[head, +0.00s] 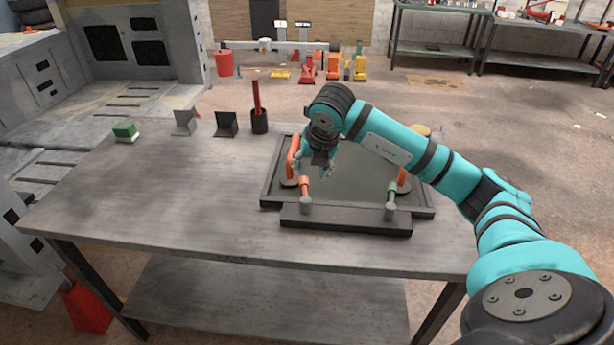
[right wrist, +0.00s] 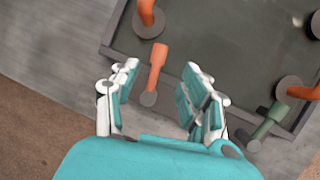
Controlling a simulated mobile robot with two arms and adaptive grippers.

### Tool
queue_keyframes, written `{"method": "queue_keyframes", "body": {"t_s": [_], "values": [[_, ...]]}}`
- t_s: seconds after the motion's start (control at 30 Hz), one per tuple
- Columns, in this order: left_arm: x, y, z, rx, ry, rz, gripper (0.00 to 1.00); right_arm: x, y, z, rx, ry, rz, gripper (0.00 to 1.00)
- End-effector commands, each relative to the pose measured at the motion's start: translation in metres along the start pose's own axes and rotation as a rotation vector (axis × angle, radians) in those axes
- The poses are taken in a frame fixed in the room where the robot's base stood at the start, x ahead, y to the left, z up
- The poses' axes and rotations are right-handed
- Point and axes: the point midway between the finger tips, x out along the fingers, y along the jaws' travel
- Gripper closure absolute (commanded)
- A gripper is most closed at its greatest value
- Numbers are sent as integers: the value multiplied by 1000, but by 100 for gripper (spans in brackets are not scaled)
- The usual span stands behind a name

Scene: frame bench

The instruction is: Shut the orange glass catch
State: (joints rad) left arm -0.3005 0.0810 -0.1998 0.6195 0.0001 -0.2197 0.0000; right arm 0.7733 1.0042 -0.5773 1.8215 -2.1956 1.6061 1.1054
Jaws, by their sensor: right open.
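The orange glass catch (head: 306,188) is a short orange lever on a grey round pivot at the front left of the dark frame (head: 267,186). It also shows in the right wrist view (right wrist: 157,66), pointing from its pivot toward the glass. A green catch (head: 391,198) sits at the front right; it shows in the right wrist view (right wrist: 266,128) too. My right gripper (head: 318,168) is open above the frame's front left; in the right wrist view its fingers (right wrist: 160,78) lie on either side of the orange catch. I cannot tell its height. My left gripper is out of view.
Orange-handled lifters (head: 293,160) stand on the glass (head: 350,180) at left and right, the left one close to my right gripper. A dark holder with a red stick (head: 258,108) and a green block (head: 125,130) stand farther back. The table's left half (head: 170,190) is clear.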

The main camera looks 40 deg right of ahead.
Motion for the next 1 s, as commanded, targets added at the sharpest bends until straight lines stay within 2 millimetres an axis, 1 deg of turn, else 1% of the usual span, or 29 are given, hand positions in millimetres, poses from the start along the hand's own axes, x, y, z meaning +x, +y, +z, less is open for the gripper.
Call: {"method": "queue_keyframes", "body": {"t_s": [0.03,0.1,0.2,0.3,0.47,0.9,1.0], "values": [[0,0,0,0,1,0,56,-12,0,1,-1,-4,1,54],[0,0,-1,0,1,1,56,-25,0,1,-1,-3,1,54],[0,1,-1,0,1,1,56,-39,0,1,0,-3,0,54],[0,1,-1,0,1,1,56,-48,-1,0,1,0,-1,54],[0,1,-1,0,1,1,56,-53,0,0,1,0,0,54],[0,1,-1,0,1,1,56,-52,-1,0,1,1,-1,54],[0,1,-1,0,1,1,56,-50,4,-4,-9,9,17,54]]}}
